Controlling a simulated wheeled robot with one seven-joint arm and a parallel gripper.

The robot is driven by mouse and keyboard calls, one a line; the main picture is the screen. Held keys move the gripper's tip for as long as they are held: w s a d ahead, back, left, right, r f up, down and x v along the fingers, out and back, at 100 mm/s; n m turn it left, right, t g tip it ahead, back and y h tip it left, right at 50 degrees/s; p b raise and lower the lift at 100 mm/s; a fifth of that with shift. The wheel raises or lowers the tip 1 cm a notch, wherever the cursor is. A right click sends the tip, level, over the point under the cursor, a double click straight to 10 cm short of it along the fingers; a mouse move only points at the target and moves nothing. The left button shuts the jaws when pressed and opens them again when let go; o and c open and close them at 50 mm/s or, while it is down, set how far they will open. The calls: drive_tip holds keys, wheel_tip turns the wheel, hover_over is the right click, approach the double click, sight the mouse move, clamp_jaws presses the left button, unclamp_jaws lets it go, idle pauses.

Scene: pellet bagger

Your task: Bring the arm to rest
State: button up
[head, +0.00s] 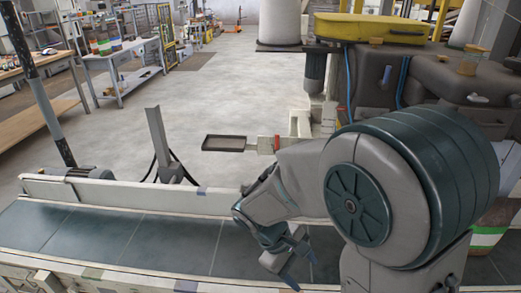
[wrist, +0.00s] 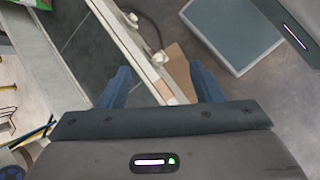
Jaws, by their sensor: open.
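My gripper (head: 298,262) hangs low over the conveyor belt (head: 165,245) in the head view, at the end of my bent arm. Its blue fingers point down and to the right. In the wrist view my gripper (wrist: 163,82) has its two blue fingers wide apart. Nothing is held between them. Past the fingers lie the pale edge of the conveyor and a brown flat piece (wrist: 180,68) beyond it. The grey upper part of my arm hides the right part of the belt in the head view.
The bagging machine (head: 435,85) stands behind my arm at right, with a small dark tray (head: 224,143) sticking out. A pale rail (head: 130,195) runs along the belt's far side. Workbenches (head: 125,65) stand far left. The floor beyond the rail is largely clear.

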drive_tip(key=s+d+r+m+t+y+p, duration=0.2)
drive_tip(key=r+m, duration=0.3)
drive_tip(key=r, duration=0.3)
drive_tip(key=s+d+r+m+t+y+p, duration=0.2)
drive_tip(key=s+d+r+m+y+p, duration=0.1)
drive_tip(key=r, duration=0.5)
drive_tip(key=shift+s+d+r+m+y+p, duration=0.2)
drive_tip(key=shift+d+m+y+p, duration=0.3)
drive_tip(key=shift+m, duration=0.4)
